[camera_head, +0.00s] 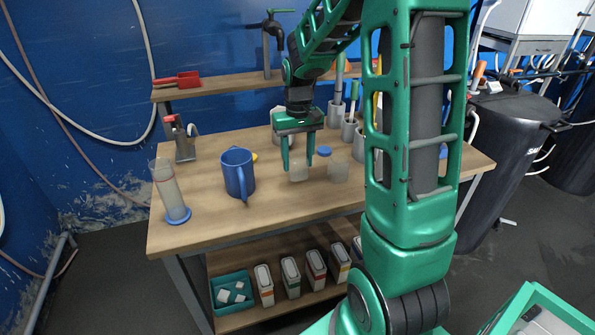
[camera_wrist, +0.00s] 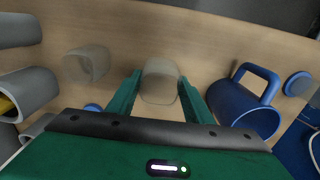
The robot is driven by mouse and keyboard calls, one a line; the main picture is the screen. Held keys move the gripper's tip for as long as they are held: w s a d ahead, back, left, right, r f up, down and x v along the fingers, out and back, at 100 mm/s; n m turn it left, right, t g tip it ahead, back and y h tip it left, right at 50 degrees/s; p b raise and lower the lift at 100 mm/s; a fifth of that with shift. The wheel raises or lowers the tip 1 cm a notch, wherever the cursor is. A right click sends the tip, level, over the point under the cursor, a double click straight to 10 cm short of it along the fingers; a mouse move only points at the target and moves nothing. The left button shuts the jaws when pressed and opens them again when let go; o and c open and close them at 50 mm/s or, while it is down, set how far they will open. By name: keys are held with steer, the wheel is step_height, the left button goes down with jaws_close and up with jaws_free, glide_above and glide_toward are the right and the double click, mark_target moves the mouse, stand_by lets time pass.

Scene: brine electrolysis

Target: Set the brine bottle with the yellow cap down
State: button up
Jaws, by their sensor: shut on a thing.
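My gripper (camera_head: 298,163) points down over the middle of the wooden table. Its two fingers are shut on a clear beaker (camera_head: 298,173), which also shows between the fingers in the wrist view (camera_wrist: 160,82). The beaker looks upright and at or close to the table top; I cannot tell if its base touches. I cannot make out a bottle with a yellow cap in the grip. A small yellow thing (camera_head: 255,157) shows just behind the blue mug; it may be a cap, but the rest is hidden.
A second clear beaker (camera_head: 338,173) stands close right of my gripper, with a blue cap (camera_head: 324,151) behind. The blue mug (camera_head: 238,173) and a cylinder with blue base (camera_head: 177,212) stand left. Grey cups (camera_head: 350,130) stand behind right. The table's front (camera_head: 260,220) is clear.

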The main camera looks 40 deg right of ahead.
mark_target(300, 170)
steer(key=shift+w+d+f, duration=0.1)
steer(key=shift+d+f, duration=0.25)
steer(key=shift+d, duration=0.1)
steer(key=shift+f, duration=1.95)
steer(key=o, duration=1.2)
steer(key=shift+f, duration=0.1)
step_height(300, 170, up, 11)
steer(key=s+a+m, duration=0.2)
steer(key=s+m, duration=0.1)
steer(key=s, duration=2.5)
steer(key=shift+s+a, duration=0.3)
steer(key=shift+a, duration=0.1)
